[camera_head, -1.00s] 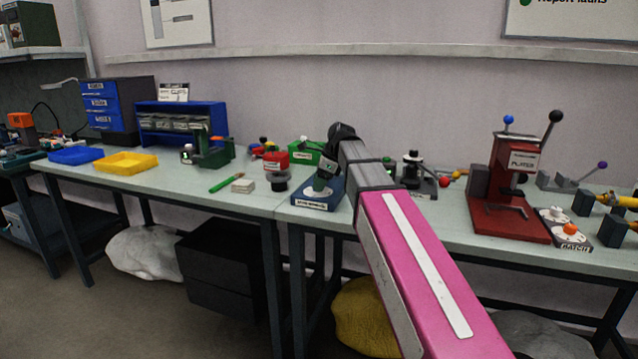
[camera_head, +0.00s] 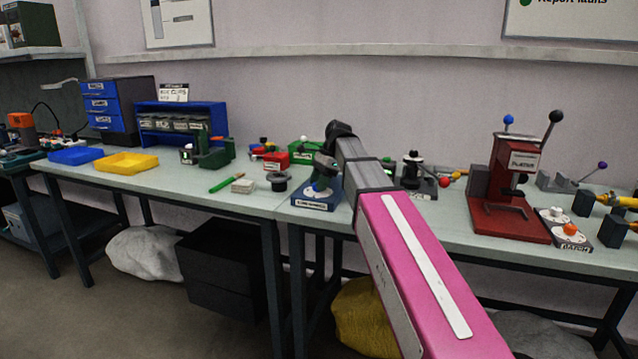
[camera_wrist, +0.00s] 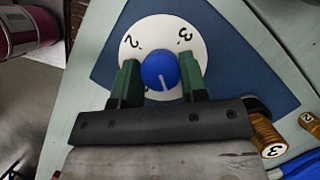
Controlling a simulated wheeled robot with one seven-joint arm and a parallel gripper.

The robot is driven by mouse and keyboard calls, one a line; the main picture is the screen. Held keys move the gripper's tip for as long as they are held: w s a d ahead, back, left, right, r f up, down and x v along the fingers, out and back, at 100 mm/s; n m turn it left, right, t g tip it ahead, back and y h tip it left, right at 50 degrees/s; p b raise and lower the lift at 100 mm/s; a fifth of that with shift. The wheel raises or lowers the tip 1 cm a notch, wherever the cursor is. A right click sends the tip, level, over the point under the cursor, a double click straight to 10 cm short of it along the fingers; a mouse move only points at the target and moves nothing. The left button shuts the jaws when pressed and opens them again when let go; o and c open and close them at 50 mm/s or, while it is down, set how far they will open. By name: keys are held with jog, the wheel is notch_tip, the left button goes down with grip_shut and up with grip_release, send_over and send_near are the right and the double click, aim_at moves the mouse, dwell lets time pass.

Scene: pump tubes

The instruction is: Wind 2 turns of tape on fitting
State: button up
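A blue station with a label on its front (camera_head: 310,203) stands on the bench, left of my arm. In the wrist view its blue plate (camera_wrist: 240,50) carries a white dial (camera_wrist: 133,38) marked 2 and 3. A round blue knob (camera_wrist: 160,71) with a white pointer line sits at the dial's centre. My gripper (camera_wrist: 160,72) has green fingers on both sides of the knob and appears closed against it; it also shows above the station in the head view (camera_head: 319,184). I cannot make out tape or a fitting.
A dark ring-shaped piece (camera_head: 278,181), a stack of pale cards (camera_head: 242,186) and a green pen (camera_head: 226,181) lie to the left. A red press (camera_head: 508,190) stands to the right. In the wrist view, brass-coloured numbered pieces (camera_wrist: 267,132) sit at lower right.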

jog(key=shift+s+m+t, duration=0.15)
jog(key=shift+m+t, duration=0.45)
jog(key=shift+m, duration=1.1)
jog(key=shift+m+t, duration=0.9)
jog(key=shift+m, duration=0.9)
jog(key=shift+s+m, duration=0.1)
jog(key=shift+m, duration=0.5)
jog(key=shift+m+t, duration=0.7)
jog(key=shift+m, duration=0.4)
